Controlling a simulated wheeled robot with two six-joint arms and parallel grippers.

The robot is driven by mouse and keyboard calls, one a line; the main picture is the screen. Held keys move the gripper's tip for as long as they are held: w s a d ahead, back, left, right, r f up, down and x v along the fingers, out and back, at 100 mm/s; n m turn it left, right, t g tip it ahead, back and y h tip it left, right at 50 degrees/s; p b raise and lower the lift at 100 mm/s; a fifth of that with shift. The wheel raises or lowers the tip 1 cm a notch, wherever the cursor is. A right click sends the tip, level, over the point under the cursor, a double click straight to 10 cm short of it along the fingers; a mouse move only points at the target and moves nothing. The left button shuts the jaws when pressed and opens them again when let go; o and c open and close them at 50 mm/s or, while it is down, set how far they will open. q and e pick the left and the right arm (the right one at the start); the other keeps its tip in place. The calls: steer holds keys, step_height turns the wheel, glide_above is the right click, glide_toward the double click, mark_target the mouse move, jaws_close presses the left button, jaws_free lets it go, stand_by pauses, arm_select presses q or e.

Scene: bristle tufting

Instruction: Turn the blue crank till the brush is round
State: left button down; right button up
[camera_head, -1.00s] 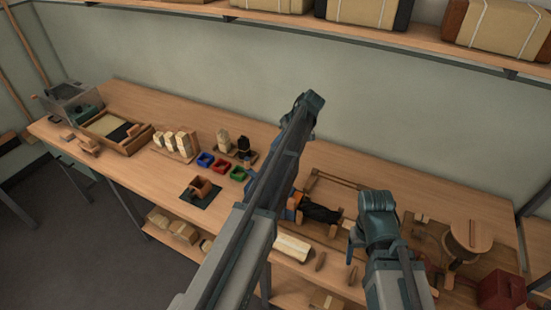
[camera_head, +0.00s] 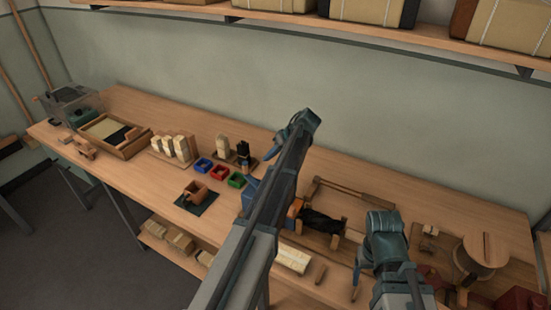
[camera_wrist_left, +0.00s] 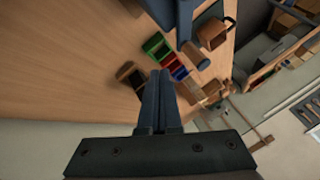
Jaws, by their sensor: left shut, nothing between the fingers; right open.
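A blue part (camera_head: 249,194), perhaps of the crank, shows beside my left arm; the arm covers much of it, so I cannot make out its handle. The black brush (camera_head: 322,222) lies in a wooden frame beside an orange part (camera_head: 294,209); its roundness is too small to judge. My left gripper (camera_head: 270,154) is shut and empty above the bench; its closed fingers also show in the left wrist view (camera_wrist_left: 160,78). My right gripper (camera_head: 357,279) is open, at the bench's front, right of the brush.
Red (camera_head: 203,165), blue (camera_head: 219,172) and green (camera_head: 236,180) bins stand left of my left arm. A brown box (camera_head: 196,190) sits on a dark mat.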

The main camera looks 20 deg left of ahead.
mark_target(247, 163)
arm_select(q)
steer(key=shift+s+a+f+b, duration=0.15)
steer(key=shift+s+a+f, duration=0.2)
steer(key=shift+s+a, duration=0.3)
steer(key=shift+s+a+f+b, duration=0.15)
steer(key=shift+s+a+f, duration=0.25)
steer(key=shift+a, duration=0.4)
steer(key=shift+s+a+f+b, duration=0.15)
steer(key=shift+s+a+f, duration=0.15)
steer(key=shift+s+a, duration=0.35)
arm_select(e)
steer(key=shift+f, duration=1)
arm_select(q)
steer(key=shift+w, duration=0.1)
steer(key=s+a, duration=0.2)
steer(key=shift+s+a, duration=0.15)
steer(key=shift+s, duration=0.2)
steer(key=shift+w, duration=0.1)
steer(key=shift+w, duration=0.15)
